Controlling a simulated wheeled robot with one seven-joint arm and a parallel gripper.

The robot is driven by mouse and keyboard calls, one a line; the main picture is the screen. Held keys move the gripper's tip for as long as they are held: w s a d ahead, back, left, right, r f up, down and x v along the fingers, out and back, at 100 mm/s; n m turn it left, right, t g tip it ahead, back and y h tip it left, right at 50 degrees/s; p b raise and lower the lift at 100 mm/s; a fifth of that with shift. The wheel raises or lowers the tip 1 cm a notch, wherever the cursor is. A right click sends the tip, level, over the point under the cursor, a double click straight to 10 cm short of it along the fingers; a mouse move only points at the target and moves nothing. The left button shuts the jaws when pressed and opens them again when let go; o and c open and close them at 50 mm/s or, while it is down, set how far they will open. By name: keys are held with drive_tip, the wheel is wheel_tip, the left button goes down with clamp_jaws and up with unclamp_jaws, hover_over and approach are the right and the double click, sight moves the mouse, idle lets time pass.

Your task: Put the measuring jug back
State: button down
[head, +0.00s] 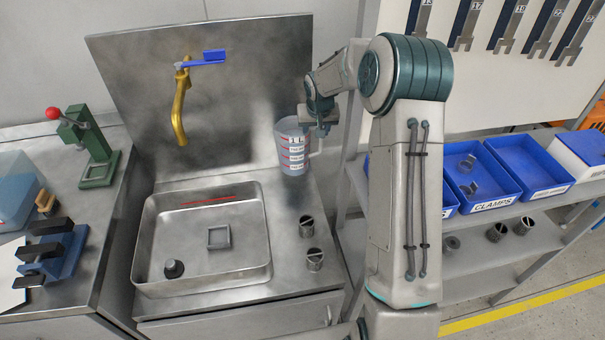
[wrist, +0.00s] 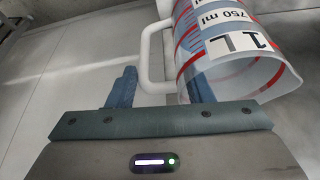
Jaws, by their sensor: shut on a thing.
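The measuring jug (head: 292,150) is clear, with red marks and a white handle. It is upright in the head view, at the back right corner of the sink unit. I cannot tell whether its base touches the steel top. My gripper (head: 320,120) is at the jug's right side, near its rim, partly hidden by my arm. In the wrist view the white handle (wrist: 146,62) lies between the fingers of my gripper (wrist: 160,88), which is shut on it. The jug's printed wall (wrist: 222,45) fills the upper right there.
The sink basin (head: 150,235) holds a square fitting and a dark plug. A yellow tap (head: 180,105) stands behind it. Two metal fittings (head: 310,245) stand on the steel top right of the basin. Blue bins (head: 480,180) sit on the shelf at right.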

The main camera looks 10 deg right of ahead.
wheel_tip(320, 180, down, 9)
drive_tip(key=p, duration=0.1)
drive_tip(key=shift+r, duration=0.2)
drive_tip(key=shift+f, duration=0.15)
drive_tip(key=c, duration=0.7)
unclamp_jaws()
